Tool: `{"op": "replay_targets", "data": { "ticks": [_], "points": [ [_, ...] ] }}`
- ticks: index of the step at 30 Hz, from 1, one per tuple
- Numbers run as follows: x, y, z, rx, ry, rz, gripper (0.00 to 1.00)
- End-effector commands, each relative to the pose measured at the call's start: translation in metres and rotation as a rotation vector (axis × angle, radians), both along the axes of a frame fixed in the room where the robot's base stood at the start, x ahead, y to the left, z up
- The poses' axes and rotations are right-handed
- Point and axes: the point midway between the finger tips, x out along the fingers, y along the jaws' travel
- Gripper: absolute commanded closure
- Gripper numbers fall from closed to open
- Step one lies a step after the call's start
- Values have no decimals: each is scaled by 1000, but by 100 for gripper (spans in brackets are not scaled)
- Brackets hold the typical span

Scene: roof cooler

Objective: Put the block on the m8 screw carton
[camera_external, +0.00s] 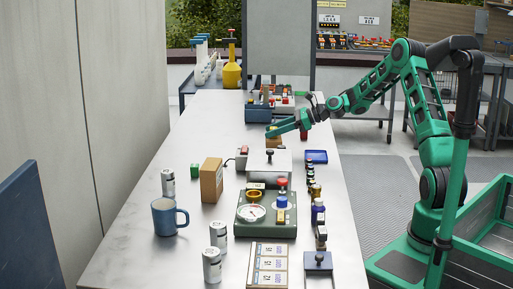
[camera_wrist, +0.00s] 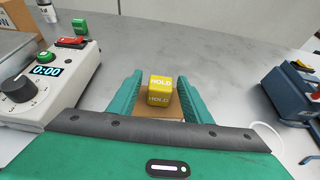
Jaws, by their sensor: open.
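The block is a yellow cube marked HOLD (camera_wrist: 160,82), seen in the wrist view over a small brown carton (camera_wrist: 174,112). It appears to rest on this carton, but the contact is partly hidden. My gripper (camera_wrist: 159,78) is open, with its green fingers on either side of the block and a gap on both sides. In the external view my gripper (camera_external: 275,131) is low over the far middle of the table, by the small brown carton (camera_external: 271,141). A taller brown carton (camera_external: 211,180) stands upright nearer the camera. I cannot read which carton is the m8 one.
A light-coloured device with a display and knob (camera_wrist: 50,85) stands left of my gripper in the wrist view. A blue mug (camera_external: 166,217), a scale (camera_external: 264,218) and several cans crowd the near table. The left table side is mostly clear.

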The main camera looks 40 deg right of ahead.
Motion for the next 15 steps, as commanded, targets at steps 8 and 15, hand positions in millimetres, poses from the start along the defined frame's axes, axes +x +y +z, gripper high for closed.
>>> {"op": "replay_targets", "data": {
  "ticks": [8, 15],
  "points": [
    [-29, -32, 18, -1, -1, -5, 55],
    [-59, -61, 35, 0, 0, -4, 55]
  ]
}}
